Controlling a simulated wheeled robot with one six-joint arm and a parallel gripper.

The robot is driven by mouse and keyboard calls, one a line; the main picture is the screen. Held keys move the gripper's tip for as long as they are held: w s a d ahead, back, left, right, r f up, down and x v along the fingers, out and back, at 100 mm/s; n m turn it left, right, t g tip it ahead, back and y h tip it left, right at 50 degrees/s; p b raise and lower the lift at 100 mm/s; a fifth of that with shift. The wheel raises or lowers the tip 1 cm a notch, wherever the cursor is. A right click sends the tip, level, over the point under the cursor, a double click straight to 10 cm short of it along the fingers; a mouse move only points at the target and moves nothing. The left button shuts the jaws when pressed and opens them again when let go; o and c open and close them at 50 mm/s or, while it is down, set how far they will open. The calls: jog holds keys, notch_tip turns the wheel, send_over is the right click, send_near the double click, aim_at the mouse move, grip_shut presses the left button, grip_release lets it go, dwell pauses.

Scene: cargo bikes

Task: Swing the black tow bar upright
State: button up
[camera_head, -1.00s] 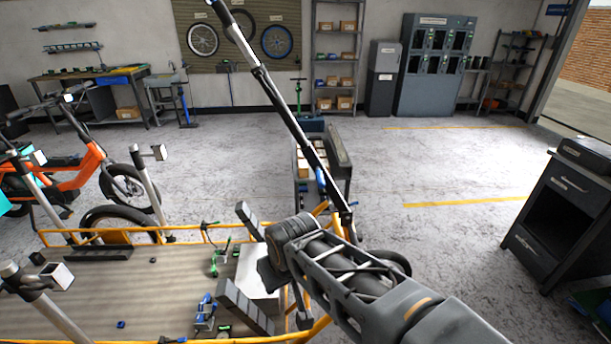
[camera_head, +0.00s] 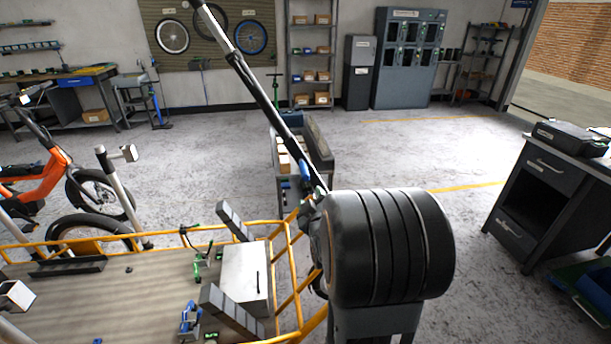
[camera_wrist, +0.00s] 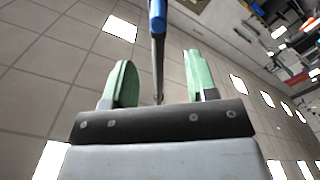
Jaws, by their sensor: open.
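The black tow bar (camera_head: 262,95) stands raised in the head view, slanting up and to the left, with a pale section near its top. Its lower part has a blue piece (camera_head: 304,170) and passes behind my arm at the front end of the cargo bike. In the wrist view the bar's dark shaft (camera_wrist: 158,52) and a blue part (camera_wrist: 157,14) show between the two green fingers. My gripper (camera_wrist: 160,75) is open, fingers apart on either side of the bar in the picture; I cannot tell whether either touches it. My arm hides the gripper in the head view.
The cargo bike's yellow-railed bed (camera_head: 290,250) holds a white box (camera_head: 243,275) and small tools. A loaded cart (camera_head: 320,150) stands behind the bar. A dark drawer cabinet (camera_head: 545,190) is at right. Open floor lies between the cabinet and the cart.

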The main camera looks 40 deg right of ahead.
aim_at(305, 173)
jog(key=p+x, duration=0.2)
jog(key=x, duration=1.1)
jog(key=shift+w+d+r+p, duration=0.15)
jog(key=shift+p, duration=0.15)
jog(key=shift+c, duration=0.3)
grip_shut()
